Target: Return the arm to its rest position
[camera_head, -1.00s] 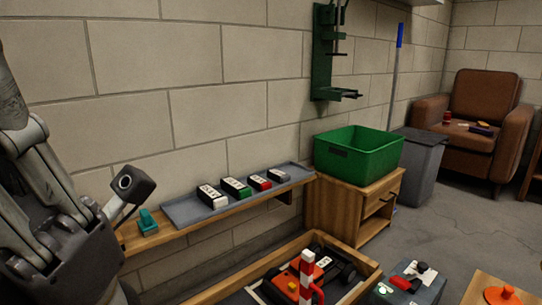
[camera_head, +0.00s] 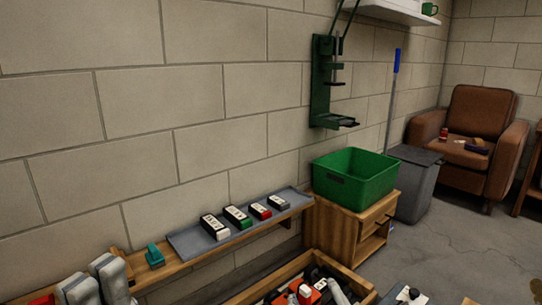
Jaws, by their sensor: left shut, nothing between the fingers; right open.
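My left gripper (camera_head: 95,284) shows at the bottom left corner as grey links in front of the wooden wall shelf. It is shut and holds nothing; its fingertips are not clearly seen. The rest of both arms is out of view.
The wall shelf (camera_head: 196,262) carries a teal item (camera_head: 154,256) and a grey tray (camera_head: 190,246) with several small blocks. A wooden box (camera_head: 283,274) holds red and black parts. A green bin (camera_head: 355,178) stands on a wooden cabinet (camera_head: 335,228).

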